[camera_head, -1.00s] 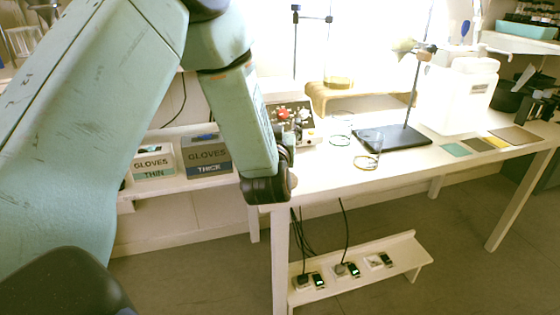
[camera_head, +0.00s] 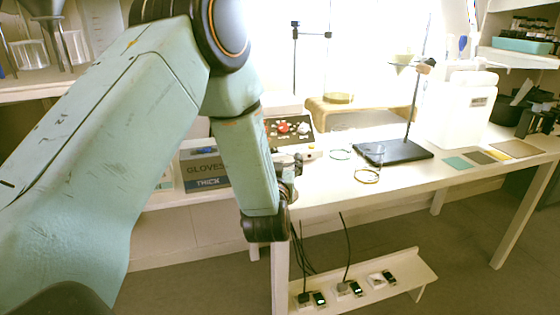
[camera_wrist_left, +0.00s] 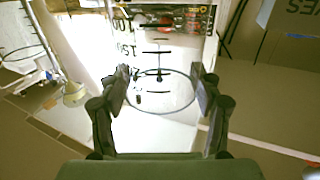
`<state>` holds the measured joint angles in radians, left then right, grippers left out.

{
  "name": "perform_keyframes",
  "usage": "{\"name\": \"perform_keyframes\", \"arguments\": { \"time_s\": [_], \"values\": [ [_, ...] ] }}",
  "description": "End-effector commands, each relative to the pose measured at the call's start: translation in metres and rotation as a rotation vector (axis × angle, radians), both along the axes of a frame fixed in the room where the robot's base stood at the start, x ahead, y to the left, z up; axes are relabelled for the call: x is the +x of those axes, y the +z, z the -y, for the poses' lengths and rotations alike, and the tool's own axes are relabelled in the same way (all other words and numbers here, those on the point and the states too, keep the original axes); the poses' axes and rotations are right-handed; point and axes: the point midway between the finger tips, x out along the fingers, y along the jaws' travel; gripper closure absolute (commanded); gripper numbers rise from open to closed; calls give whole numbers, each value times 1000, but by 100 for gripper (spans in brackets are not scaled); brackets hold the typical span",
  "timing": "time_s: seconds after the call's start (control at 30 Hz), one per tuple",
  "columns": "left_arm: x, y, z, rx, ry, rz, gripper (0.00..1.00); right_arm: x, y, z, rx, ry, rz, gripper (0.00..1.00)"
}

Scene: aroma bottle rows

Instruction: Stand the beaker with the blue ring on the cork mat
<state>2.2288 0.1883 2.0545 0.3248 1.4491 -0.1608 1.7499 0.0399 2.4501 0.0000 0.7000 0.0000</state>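A clear glass beaker (camera_wrist_left: 160,74) with dark scale marks and a thin bluish-grey ring shows in the left wrist view. The two fingers of my left gripper (camera_wrist_left: 162,92) lie against opposite sides of it at the ring. In the head view my left gripper (camera_head: 290,170) is at the table's left end, mostly behind my arm, and the held beaker is hard to make out. The cork mat (camera_head: 517,149) is the brown one at the far right of a row of flat mats, with nothing on it. My right gripper is out of view.
On the white table stand clear glassware with a teal ring (camera_head: 340,154) and with a yellow ring (camera_head: 367,175). A stand with a dark base (camera_head: 393,153) and a white container (camera_head: 462,110) are between them and the mats. Teal (camera_head: 458,163), grey and yellow mats adjoin the cork one.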

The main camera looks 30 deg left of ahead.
Motion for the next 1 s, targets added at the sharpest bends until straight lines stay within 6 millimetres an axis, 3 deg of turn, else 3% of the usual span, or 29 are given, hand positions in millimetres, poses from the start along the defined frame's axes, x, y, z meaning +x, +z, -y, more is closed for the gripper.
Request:
{"name": "perform_keyframes", "arguments": {
  "time_s": [0.17,0.57,1.0],
  "values": [
    [0,1,0,0,0,0,17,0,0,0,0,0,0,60],
    [0,5,0,0,0,1,17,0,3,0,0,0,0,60],
    [-71,4,38,4,-5,-5,17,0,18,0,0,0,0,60]
  ]
}}
